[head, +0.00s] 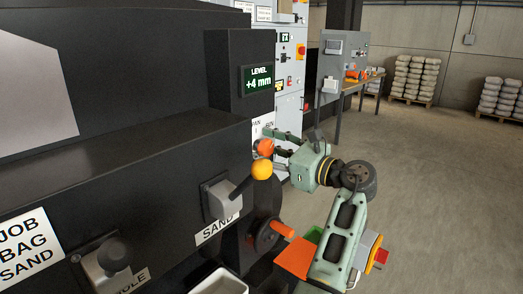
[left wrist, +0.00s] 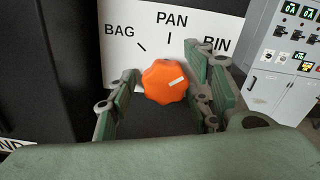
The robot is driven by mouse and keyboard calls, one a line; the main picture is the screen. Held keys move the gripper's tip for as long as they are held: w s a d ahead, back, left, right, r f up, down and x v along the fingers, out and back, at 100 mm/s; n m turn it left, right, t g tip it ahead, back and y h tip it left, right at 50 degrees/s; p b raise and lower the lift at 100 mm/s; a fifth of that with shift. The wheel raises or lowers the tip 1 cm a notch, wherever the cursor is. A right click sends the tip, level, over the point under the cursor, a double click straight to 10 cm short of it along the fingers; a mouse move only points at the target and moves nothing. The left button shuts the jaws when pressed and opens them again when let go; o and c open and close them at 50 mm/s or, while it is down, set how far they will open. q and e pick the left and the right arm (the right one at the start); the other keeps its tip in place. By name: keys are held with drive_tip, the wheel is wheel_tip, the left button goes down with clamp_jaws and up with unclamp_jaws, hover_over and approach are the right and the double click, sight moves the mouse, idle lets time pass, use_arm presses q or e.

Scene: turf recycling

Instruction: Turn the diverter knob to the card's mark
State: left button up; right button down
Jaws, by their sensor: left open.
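The diverter knob is an orange lobed knob (left wrist: 160,88) on a white plate (left wrist: 195,18) lettered BAG, PAN and BIN. Its white line points right and slightly up, on the BIN side, away from the BAG tick. The BIN tick is not visible by the right finger. My left gripper (left wrist: 163,66) is open, its fingers on either side of the knob; contact cannot be told. In the head view the left gripper (head: 275,145) is at the orange knob (head: 264,147). The card (head: 27,247) at lower left reads JOB BAG SAND. My right gripper is not in view.
A yellow-balled lever (head: 261,169) above a SAND label stands close to my left gripper. An orange-handled crank (head: 283,228) and a black-balled lever (head: 113,255) are lower. A display (head: 258,79) reads LEVEL +4 mm. Open floor lies at right.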

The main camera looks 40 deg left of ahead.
use_arm(q)
drive_tip(key=shift+d+r, duration=0.1)
drive_tip(key=shift+d, duration=0.2)
drive_tip(key=c, duration=0.4)
drive_tip(key=shift+a, duration=0.1)
drive_tip(key=c, duration=0.7)
drive_tip(key=n+b, duration=0.2)
drive_tip(key=n, duration=0.1)
drive_tip(key=n+b, duration=0.1)
drive_tip(key=n, duration=0.1)
drive_tip(key=shift+f, duration=0.35)
drive_tip(key=n+b, duration=0.3)
drive_tip(key=n, duration=0.1)
drive_tip(key=shift+f+n, duration=0.15)
drive_tip(key=shift+n, duration=0.25)
drive_tip(key=n+b, duration=0.4)
drive_tip(key=n, duration=0.1)
drive_tip(key=shift+w+f, duration=0.15)
drive_tip(key=shift+w, duration=0.05)
drive_tip(key=n+b, duration=0.1)
drive_tip(key=n, duration=0.1)
drive_tip(key=shift+n, duration=0.4)
drive_tip(key=shift+w+n+b, duration=0.1)
drive_tip(key=shift+n+b, duration=0.8)
drive_tip(key=shift+n, duration=0.2)
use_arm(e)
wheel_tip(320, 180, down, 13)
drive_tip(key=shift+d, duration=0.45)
